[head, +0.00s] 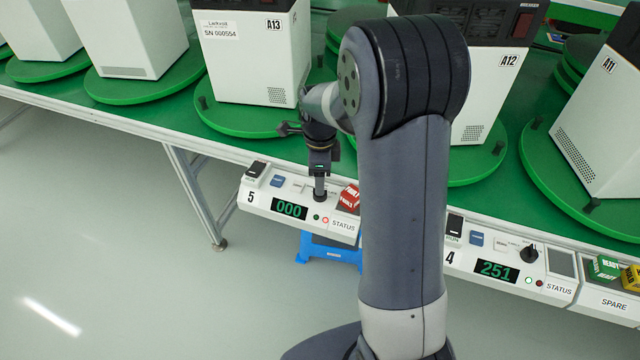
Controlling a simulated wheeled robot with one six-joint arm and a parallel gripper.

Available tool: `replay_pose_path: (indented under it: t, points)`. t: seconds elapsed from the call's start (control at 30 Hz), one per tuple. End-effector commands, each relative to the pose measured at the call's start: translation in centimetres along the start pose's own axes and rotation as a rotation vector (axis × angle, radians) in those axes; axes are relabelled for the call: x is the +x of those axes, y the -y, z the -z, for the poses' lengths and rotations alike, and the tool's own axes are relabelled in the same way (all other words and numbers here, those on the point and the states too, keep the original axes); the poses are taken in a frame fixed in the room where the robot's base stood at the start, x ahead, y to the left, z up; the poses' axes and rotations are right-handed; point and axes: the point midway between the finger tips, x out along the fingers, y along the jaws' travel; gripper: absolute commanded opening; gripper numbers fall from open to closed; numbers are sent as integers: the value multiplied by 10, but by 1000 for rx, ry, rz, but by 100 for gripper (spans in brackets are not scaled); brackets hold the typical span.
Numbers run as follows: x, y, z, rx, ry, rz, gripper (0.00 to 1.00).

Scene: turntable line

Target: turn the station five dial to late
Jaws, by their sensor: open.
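The station five panel (338,229) is a white box on the front edge of the green table, marked 5. Its display (289,208) reads 000 in green. A black rocker switch, a blue button (277,181), a small green light and a lit red light also show on it. My gripper (319,190) points down at the right part of this panel, above the lights. The station five dial is hidden behind or under the gripper, so its setting cannot be read. I cannot tell whether the fingers touch the dial.
A red block (349,198) sits on the panel just right of my gripper. Station four's panel (455,264), with a black dial (529,254) and display 251, is further right. White machines stand on green turntables (240,118) behind. Open floor lies in front.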

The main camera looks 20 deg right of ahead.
Motion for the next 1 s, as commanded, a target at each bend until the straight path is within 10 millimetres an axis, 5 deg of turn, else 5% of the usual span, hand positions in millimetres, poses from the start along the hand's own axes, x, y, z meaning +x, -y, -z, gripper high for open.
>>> replay_pose_path:
  t: [0.2, 0.4, 0.77, 1.0]
  points:
    - [-41, 1, 0, 0, 1, 3, 56]
    - [-55, 0, 0, 0, 0, 1, 56]
    - [-55, 0, 0, 0, 0, -1, 56]
    - [-29, -1, 0, 0, -1, -5, 56]
